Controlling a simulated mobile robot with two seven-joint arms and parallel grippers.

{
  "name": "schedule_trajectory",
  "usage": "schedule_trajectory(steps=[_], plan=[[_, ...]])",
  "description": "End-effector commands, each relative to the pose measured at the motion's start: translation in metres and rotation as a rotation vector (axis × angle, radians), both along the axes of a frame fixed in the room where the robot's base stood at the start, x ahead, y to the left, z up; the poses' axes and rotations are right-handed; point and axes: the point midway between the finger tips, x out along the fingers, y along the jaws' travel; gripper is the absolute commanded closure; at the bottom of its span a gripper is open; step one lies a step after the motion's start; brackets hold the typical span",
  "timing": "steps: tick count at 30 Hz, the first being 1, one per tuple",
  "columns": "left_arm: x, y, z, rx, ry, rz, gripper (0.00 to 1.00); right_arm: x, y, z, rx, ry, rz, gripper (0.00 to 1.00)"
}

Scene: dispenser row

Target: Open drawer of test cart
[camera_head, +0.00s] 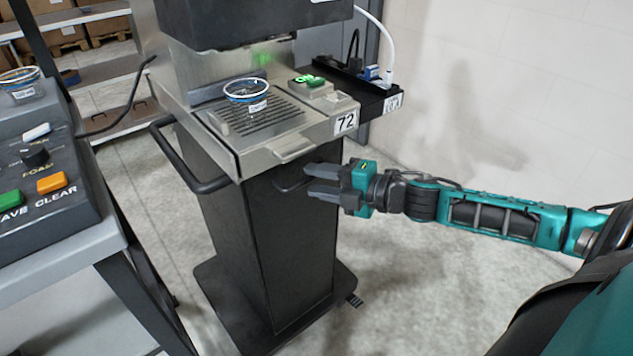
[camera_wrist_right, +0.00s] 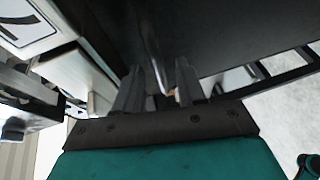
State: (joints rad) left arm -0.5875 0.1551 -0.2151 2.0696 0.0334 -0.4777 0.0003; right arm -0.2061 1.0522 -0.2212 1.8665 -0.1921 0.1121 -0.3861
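The test cart (camera_head: 285,245) is a dark cabinet on a low base, with a metal top deck labelled 72. A dark handle (camera_head: 287,184) shows below the deck on the cabinet's upper front. No open drawer shows, and I cannot make out the drawer's outline. My right gripper (camera_head: 308,180) is beside this handle, its two dark fingers apart. In the right wrist view, the fingers (camera_wrist_right: 160,88) stand on either side of a thin grey bar, with a gap showing; firm contact cannot be told. My left gripper is not in view.
A clear cup with a blue rim (camera_head: 246,95) stands on the deck's grate. A curved black bar (camera_head: 185,165) sticks out at the cart's left. A control console (camera_head: 40,170) stands on a table at left. Floor right of the cart is clear.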

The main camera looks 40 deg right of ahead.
Motion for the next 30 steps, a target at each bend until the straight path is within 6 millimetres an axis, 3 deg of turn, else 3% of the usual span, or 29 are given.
schedule_trajectory(steps=[15,27,30], plan=[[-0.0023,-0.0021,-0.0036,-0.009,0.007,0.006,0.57,0.0085,0.0043,-0.0018,0.000,0.001,0.000,0.61],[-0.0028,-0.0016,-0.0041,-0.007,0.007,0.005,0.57,0.0084,0.0043,-0.0017,0.000,0.001,0.000,0.98],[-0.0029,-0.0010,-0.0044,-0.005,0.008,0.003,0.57,0.0084,0.0043,-0.0018,0.000,0.001,0.000,1.00]])
